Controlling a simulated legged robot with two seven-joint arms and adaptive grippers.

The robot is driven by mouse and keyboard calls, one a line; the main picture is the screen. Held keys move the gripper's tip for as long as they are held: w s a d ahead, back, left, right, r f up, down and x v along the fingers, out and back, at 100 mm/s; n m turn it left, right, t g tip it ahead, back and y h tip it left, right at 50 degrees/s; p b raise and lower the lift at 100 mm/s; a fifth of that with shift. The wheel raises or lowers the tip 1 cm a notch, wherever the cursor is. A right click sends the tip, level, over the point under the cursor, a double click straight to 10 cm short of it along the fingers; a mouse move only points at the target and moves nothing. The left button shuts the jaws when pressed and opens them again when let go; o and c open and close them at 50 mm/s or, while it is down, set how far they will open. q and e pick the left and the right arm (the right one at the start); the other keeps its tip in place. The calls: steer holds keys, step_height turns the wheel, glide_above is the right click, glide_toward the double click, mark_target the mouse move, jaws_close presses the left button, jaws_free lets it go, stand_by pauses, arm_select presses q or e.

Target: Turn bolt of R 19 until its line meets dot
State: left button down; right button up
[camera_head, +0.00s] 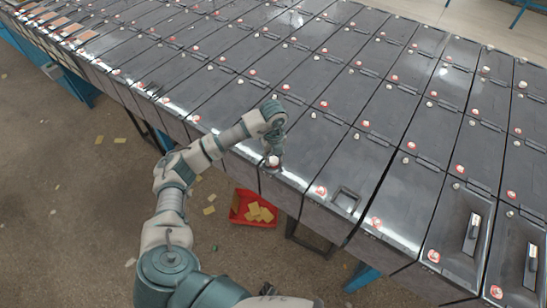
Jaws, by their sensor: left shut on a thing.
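Rows of dark grey batteries (318,147) stand side by side, with small red and pale bolts on their tops. My left gripper (273,153) points down at the front edge of the near row and is shut on a bolt (273,162) with a pale top and red ring. The fingers partly hide this bolt. Its line, its dot and any R 19 label are too small to make out. My right gripper is not in view.
A red bin (250,209) with yellowish pieces stands on the floor below the front edge. Loose scraps lie on the brown floor (75,195). Blue supports (362,277) show under the rows.

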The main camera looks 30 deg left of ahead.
arm_select(q)
steer(key=m+b, duration=0.1)
steer(key=m, duration=0.3)
steer(key=m+b, duration=0.1)
steer(key=m, duration=0.3)
steer(key=shift+w, duration=0.1)
steer(key=shift+m, duration=0.9)
steer(key=m+b, duration=0.1)
steer(key=m, duration=0.3)
steer(key=shift+d+b, duration=0.1)
steer(key=shift+b, duration=0.25)
steer(key=shift+m+b, duration=0.7)
steer(key=shift+m, duration=2.3)
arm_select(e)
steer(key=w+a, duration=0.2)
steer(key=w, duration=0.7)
arm_select(q)
steer(key=shift+r, duration=0.1)
steer(key=c, duration=0.8)
jaws_free()
